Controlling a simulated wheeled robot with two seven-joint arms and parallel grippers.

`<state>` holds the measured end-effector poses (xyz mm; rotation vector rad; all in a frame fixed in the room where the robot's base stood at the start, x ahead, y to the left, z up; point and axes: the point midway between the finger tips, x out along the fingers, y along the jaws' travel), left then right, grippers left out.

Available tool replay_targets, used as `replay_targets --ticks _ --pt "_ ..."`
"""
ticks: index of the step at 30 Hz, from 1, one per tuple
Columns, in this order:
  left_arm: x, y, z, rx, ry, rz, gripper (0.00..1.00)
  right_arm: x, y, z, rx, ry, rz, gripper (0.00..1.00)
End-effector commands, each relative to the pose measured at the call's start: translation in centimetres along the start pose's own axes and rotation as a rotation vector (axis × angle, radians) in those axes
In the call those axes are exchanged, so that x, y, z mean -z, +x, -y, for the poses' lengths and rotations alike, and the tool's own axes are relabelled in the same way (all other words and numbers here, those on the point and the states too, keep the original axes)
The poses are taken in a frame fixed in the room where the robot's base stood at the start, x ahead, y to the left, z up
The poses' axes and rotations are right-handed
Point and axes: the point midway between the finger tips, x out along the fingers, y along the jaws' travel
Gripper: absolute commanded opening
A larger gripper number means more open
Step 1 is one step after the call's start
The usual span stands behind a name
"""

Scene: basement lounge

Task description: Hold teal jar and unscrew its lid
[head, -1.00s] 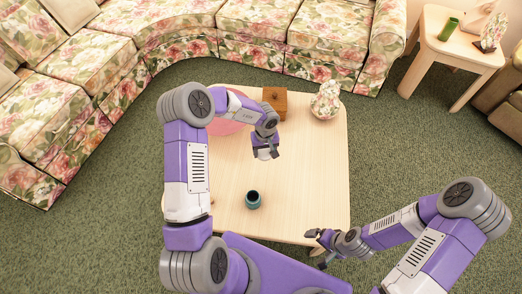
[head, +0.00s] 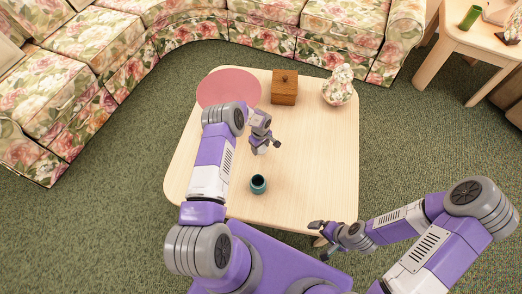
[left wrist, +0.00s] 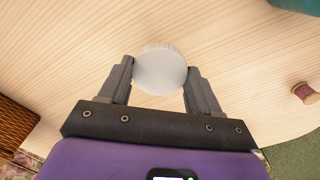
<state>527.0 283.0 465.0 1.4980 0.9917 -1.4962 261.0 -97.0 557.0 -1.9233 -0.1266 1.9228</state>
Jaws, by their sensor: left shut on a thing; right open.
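The teal jar (head: 258,186) stands upright on the low table with its dark mouth open and uncovered. A small part of the teal jar (left wrist: 296,4) shows at the top right corner of the left wrist view. My left gripper (head: 264,148) is shut on the pale round lid (left wrist: 160,70), which sits between its two fingertips. The lid is apart from the jar, and the gripper is behind the jar in the head view. My right gripper (head: 316,234) is open and empty by the table's front right corner.
A pink round mat (head: 228,90), a brown wooden box (head: 285,92) and a floral jar (head: 339,88) are at the back of the table (head: 320,165). A small reddish spool (left wrist: 303,92) shows in the left wrist view.

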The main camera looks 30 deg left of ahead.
Motion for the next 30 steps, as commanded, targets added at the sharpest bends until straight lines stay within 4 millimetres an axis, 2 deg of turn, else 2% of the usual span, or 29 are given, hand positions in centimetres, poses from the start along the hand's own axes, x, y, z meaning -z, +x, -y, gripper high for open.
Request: replay_targets --ticks 6,18,19,21,23,30 --pt "-0.1 3.2 0.0 0.002 0.003 0.000 0.26 0.1 1.3 -0.5 0.000 0.000 0.000 1.00" --pt "0.0 3.6 0.1 0.002 0.002 0.001 0.26 0.1 1.1 -0.4 0.000 0.000 0.000 1.00" --pt "0.0 3.5 0.1 0.001 0.003 0.000 0.67 0.1 1.1 -0.4 0.000 0.000 0.000 1.00" --pt "0.0 3.5 0.1 0.001 0.003 0.000 0.78 0.1 1.1 -0.4 0.000 0.000 0.000 1.00" --pt "0.0 3.5 0.0 0.001 0.003 0.000 0.87 0.1 1.1 -0.4 0.000 0.000 0.000 1.00" --pt "-0.1 3.5 0.0 0.001 0.003 0.000 0.88 0.1 1.1 -0.4 0.000 0.000 0.000 1.00"
